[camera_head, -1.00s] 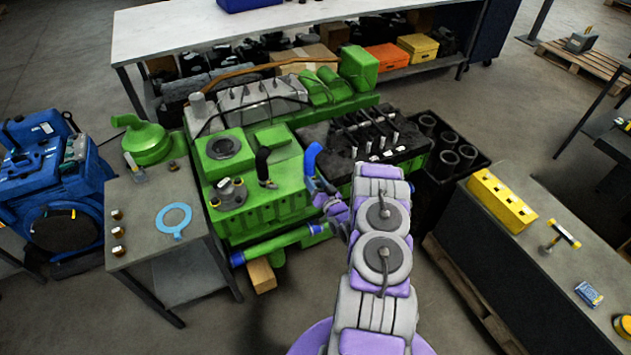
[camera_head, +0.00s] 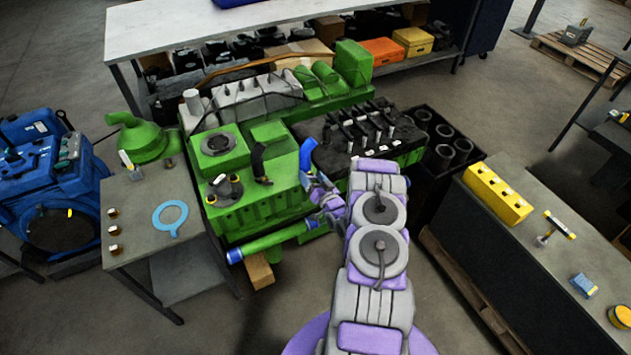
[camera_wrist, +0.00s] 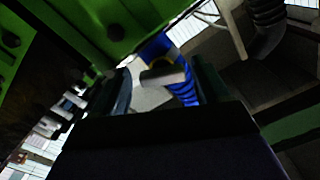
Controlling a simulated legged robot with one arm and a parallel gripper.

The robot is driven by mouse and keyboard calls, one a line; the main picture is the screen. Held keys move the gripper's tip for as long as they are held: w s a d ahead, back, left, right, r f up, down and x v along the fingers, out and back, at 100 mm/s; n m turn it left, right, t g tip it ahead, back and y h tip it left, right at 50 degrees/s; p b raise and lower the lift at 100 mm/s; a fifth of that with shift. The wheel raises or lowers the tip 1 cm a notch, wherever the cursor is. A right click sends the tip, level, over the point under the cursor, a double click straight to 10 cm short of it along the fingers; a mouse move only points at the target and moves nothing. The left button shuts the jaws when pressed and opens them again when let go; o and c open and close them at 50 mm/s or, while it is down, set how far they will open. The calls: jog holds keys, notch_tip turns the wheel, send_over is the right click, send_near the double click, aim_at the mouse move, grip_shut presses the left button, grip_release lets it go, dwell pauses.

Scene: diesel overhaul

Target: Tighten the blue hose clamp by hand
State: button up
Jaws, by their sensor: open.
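The blue hose (camera_head: 306,155) stands up at the right front of the green engine (camera_head: 250,190). In the wrist view the blue hose (camera_wrist: 184,88) has ribs and runs down between my fingers. A pale grey piece (camera_wrist: 162,76), with a yellowish band just above it, lies across the hose; it looks like the clamp's tightening part. My gripper (camera_wrist: 164,88) is open, one dark finger on each side of the hose and grey piece. I cannot tell if a finger touches them. In the head view my gripper (camera_head: 318,190) is just below the hose, partly hidden by my arm.
A black hose (camera_head: 259,162) stands left of the blue one. A green pipe with blue ends (camera_head: 275,242) runs along the engine's front. A bench with a yellow block (camera_head: 497,192) stands at right.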

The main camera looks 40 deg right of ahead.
jog(key=p+v, duration=0.2)
jog(key=v, duration=1.5)
jog(key=shift+s, duration=0.2)
jog(key=shift+f, duration=0.1)
jog(key=shift+c, duration=0.2)
